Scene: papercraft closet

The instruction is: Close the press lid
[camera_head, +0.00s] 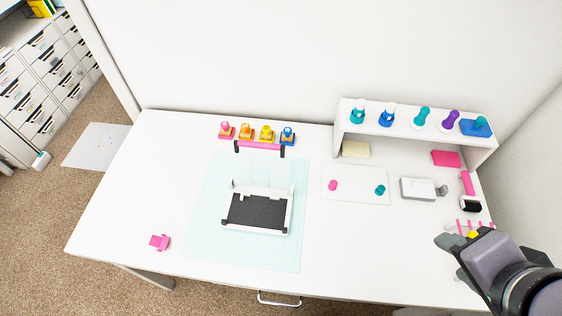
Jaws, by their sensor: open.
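The press (257,212) stands on a pale mint mat (210,235) left of the middle of the white table. Its base is white with a dark flat pad. Its lid (283,180) appears raised, seen nearly edge-on behind the base. A pink handle bar (259,146) with black ends is at the top of the lid. My gripper (455,252) is at the lower right, open and empty. It is well to the right of the press and touches no part of it.
Several colored stamps (246,132) stand behind the press. A white shelf (412,120) with several stamps is at the back right. A white board (352,184) and a grey device (418,188) lie between press and gripper. A pink item (159,242) sits front left.

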